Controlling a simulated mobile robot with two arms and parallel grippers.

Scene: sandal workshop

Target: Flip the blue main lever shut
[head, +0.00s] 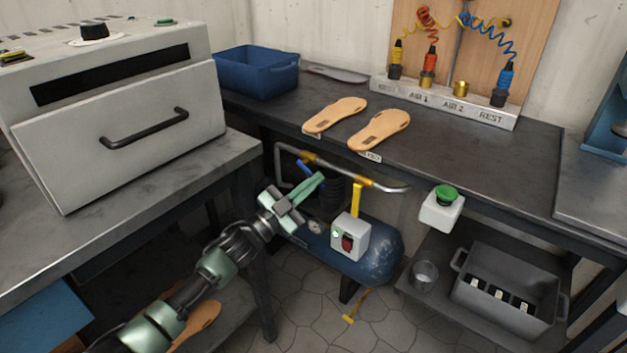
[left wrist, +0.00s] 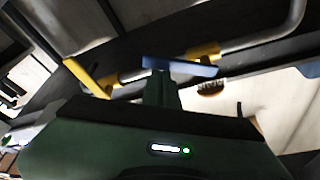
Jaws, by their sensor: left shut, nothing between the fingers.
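The blue main lever (head: 303,167) sits below the yellow valve body (head: 308,157) on the grey pipe under the bench, slanting down to the right. In the left wrist view the blue lever (left wrist: 190,68) lies crosswise just beyond my fingertips. My left gripper (head: 318,178) is shut and empty, with its green fingertips close to the lever's lower end. I cannot tell whether they touch it. The fingers also show in the left wrist view (left wrist: 160,88). My right gripper is out of view.
A yellow lever (head: 357,199) hangs from the same pipe (head: 335,172) to the right. Below are a blue tank (head: 380,252) and a grey switch box (head: 351,237). The dark bench (head: 440,150) overhangs the pipe. An oven (head: 110,110) stands on the left table.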

